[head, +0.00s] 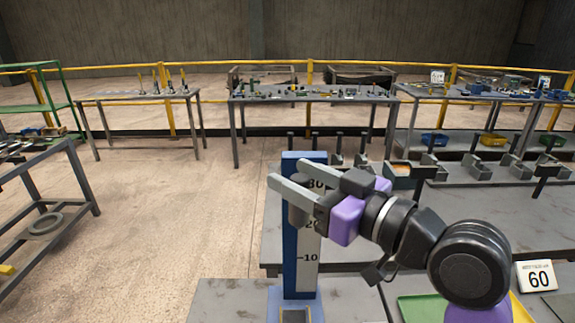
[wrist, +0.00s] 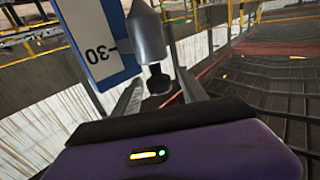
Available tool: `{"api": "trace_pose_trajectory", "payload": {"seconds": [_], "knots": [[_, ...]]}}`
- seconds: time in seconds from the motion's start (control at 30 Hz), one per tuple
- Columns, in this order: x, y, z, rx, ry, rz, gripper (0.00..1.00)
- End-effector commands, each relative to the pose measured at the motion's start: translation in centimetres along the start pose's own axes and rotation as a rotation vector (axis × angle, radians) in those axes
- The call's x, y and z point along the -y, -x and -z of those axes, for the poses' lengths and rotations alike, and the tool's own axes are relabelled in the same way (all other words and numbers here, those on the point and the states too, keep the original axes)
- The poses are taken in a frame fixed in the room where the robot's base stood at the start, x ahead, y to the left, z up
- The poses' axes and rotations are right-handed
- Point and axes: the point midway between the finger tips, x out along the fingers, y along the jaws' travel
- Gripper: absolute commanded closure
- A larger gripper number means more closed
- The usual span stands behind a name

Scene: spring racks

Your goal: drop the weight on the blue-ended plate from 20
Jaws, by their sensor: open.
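My gripper (head: 281,171) is open, in front of the upper part of a blue-framed white scale (head: 306,262) marked 10, 20 and 30. A grey cylindrical weight (head: 297,216) shows just under the fingers, near the 20 mark. In the wrist view the weight (wrist: 147,36) is a grey cylinder with a tapered end, beside the scale's 30 mark (wrist: 100,52). A black knob (wrist: 158,84) shows between the open fingers; I cannot tell if they touch it. The scale's blue foot (head: 295,297) is low in the head view. I cannot make out a blue-ended plate for certain.
A sign reading 60 (head: 537,276) and a green tray (head: 425,307) are at lower right. A rack (head: 45,205) stands left; open floor (head: 170,215) lies between. Tables and yellow rails are behind.

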Motion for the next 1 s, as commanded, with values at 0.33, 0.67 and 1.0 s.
{"api": "trace_pose_trajectory", "payload": {"seconds": [0.33, 0.67, 1.0], "knots": [[0.0, -2.5, 0.0, -0.001, 0.000, -0.001, 0.50], [0.0, -2.5, 0.0, -0.001, 0.000, -0.001, 0.75], [0.0, -2.5, 0.0, -0.001, -0.001, -0.001, 1.00]]}}
